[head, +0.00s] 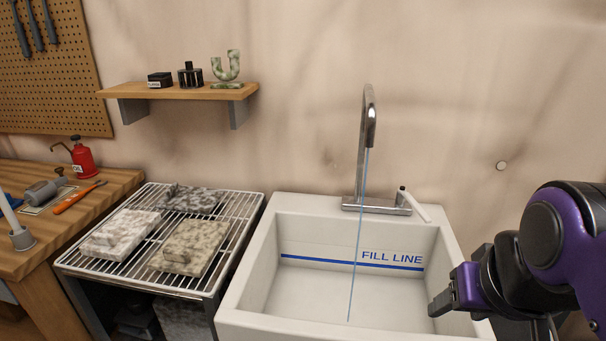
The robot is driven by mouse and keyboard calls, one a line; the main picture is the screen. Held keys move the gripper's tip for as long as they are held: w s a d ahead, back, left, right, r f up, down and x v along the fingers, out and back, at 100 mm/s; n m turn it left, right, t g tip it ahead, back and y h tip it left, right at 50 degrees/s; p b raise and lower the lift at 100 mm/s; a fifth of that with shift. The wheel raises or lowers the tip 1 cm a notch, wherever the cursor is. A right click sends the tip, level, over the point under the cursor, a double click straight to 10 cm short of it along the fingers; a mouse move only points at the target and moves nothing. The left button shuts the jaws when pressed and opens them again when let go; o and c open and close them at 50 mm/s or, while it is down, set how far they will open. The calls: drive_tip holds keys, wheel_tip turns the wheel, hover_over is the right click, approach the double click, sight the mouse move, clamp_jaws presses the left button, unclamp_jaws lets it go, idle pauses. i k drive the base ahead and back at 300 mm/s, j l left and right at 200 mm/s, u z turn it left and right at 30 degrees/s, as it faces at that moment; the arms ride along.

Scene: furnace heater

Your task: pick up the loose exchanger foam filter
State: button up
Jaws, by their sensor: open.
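Several flat speckled pads with small raised grips lie on a white wire rack left of the sink. One is pale grey-white (121,233) at the front left, one is mottled beige-green (189,247) at the front right, and one is dark grey (190,198) at the back. I cannot tell which of them is the loose exchanger foam filter. My gripper (438,305) is at the right, over the right side of the sink and well apart from the rack. It is open and nothing shows in it; its fingers are seen mostly from the side.
The wire rack (232,222) adjoins the white sink (246,300), where a thin stream runs from the faucet (368,130). A wooden shelf (180,92) hangs above the rack. A wooden bench (120,180) at left holds a red oil can (83,160) and tools.

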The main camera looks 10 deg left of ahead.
sight(191, 240)
drive_tip(key=j, duration=1.7)
